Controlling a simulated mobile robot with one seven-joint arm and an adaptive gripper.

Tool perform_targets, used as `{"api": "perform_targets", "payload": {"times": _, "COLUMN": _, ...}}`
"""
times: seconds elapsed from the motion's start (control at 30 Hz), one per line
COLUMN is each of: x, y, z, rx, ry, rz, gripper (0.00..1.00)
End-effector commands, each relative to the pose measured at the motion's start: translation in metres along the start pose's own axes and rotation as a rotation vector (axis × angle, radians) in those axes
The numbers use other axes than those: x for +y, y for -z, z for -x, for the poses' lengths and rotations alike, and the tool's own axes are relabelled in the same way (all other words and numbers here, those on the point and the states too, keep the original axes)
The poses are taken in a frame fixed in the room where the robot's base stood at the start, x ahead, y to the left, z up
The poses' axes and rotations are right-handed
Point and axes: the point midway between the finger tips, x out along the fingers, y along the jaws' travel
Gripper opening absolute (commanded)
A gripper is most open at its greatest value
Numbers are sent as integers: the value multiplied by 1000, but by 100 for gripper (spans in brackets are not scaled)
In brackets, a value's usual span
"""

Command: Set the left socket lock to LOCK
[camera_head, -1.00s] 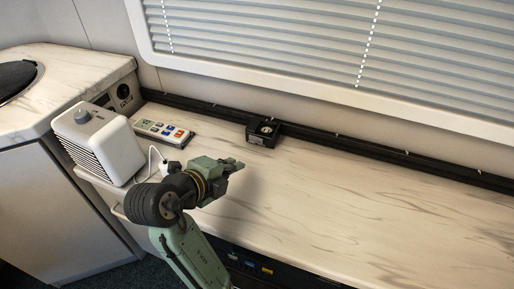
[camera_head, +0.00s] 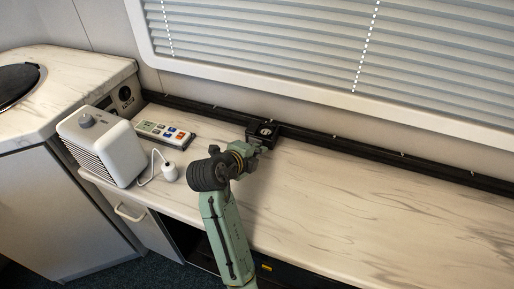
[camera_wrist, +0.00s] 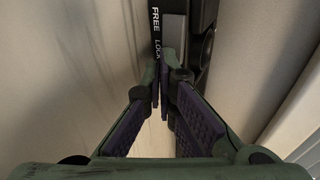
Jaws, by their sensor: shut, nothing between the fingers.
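The socket lock is a small black box (camera_head: 270,127) at the back of the counter, against the black rail. In the wrist view its black face (camera_wrist: 158,32) carries the white words FREE and LOCK, with FREE farther up and LOCK nearer the fingertips. My gripper (camera_head: 261,147) is at the front of this box; in the wrist view its fingertips (camera_wrist: 161,88) are together with nothing between them, just below the word LOCK. I cannot tell whether they touch the box. The lock's moving part and its setting are hidden or too dark to make out.
A white heater-like box (camera_head: 112,150) stands at the left of the counter. A panel of coloured buttons (camera_head: 165,133) and a white plug (camera_head: 168,172) on a cord lie beside it. A black rail (camera_head: 345,145) runs along the wall. The counter's right side (camera_head: 380,205) is clear.

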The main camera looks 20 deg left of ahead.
Motion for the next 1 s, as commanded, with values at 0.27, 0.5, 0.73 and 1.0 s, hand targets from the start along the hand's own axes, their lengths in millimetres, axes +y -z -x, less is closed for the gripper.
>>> {"api": "perform_targets", "payload": {"times": 0.27, "x": 0, "y": 0, "z": 0, "rx": 0, "ry": 0, "rz": 0, "gripper": 0}}
{"api": "perform_targets", "payload": {"times": 0.5, "x": -4, "y": 5, "z": -11, "rx": -80, "ry": 1, "rz": 44, "gripper": 0}}
{"api": "perform_targets", "payload": {"times": 0.73, "x": -5, "y": 4, "z": -10, "rx": -85, "ry": -1, "rz": 50, "gripper": 0}}
{"api": "perform_targets", "payload": {"times": 1.0, "x": -3, "y": -4, "z": -6, "rx": -87, "ry": 0, "rz": 51, "gripper": 0}}
